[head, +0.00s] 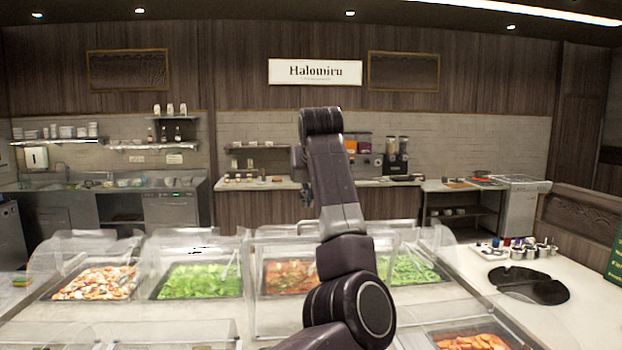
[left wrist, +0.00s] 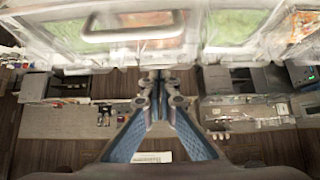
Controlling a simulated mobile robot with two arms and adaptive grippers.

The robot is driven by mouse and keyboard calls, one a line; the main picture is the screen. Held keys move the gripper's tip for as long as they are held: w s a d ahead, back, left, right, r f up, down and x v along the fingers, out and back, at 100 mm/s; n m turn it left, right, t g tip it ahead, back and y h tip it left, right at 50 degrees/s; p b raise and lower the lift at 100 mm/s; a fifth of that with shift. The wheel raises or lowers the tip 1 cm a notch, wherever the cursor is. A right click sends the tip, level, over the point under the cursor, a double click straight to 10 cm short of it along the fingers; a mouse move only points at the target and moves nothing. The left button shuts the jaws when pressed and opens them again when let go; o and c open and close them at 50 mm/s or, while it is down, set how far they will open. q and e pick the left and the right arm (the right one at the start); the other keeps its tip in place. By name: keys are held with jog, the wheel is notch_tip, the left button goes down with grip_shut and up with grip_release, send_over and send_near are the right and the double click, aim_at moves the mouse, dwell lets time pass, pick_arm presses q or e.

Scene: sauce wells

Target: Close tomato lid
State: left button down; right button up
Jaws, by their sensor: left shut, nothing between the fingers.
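The tomato well (head: 290,277) with red pieces is in the middle of the salad counter in the head view, partly hidden behind my left arm. Clear lid panels stand around it; how far its lid is tilted is hard to tell. In the left wrist view, a clear lid with a pale bar handle (left wrist: 135,34) shows at the top over red and orange contents. My left gripper (left wrist: 155,78) is shut and empty, apart from the handle in that picture. My right gripper is not in view.
Wells of green leaves (head: 200,281) and mixed pieces (head: 97,283) lie left of the tomato well, more greens (head: 412,270) right. Orange slices (head: 474,342) sit at front right. Metal cups (head: 530,250) and black round mats (head: 530,285) stand on the right counter.

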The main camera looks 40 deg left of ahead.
pick_arm(q)
jog(key=shift+x, duration=0.85)
jog(key=shift+s+d+f, duration=0.15)
jog(key=shift+f, duration=0.05)
jog(key=shift+s+d+f+p, duration=0.15)
jog(key=shift+s+d+p, duration=0.45)
jog(key=shift+d, duration=0.3)
jog(key=shift+s+d, duration=0.25)
jog(key=shift+d, duration=0.05)
jog(key=shift+s+d+f, duration=0.15)
jog(key=shift+d, duration=0.05)
jog(key=shift+a+f, duration=0.15)
jog(key=shift+f, duration=0.15)
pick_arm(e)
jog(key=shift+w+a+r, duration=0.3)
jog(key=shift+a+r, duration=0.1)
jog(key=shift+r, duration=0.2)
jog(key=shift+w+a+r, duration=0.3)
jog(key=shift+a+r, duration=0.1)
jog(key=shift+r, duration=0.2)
pick_arm(q)
jog(key=shift+r, duration=0.1)
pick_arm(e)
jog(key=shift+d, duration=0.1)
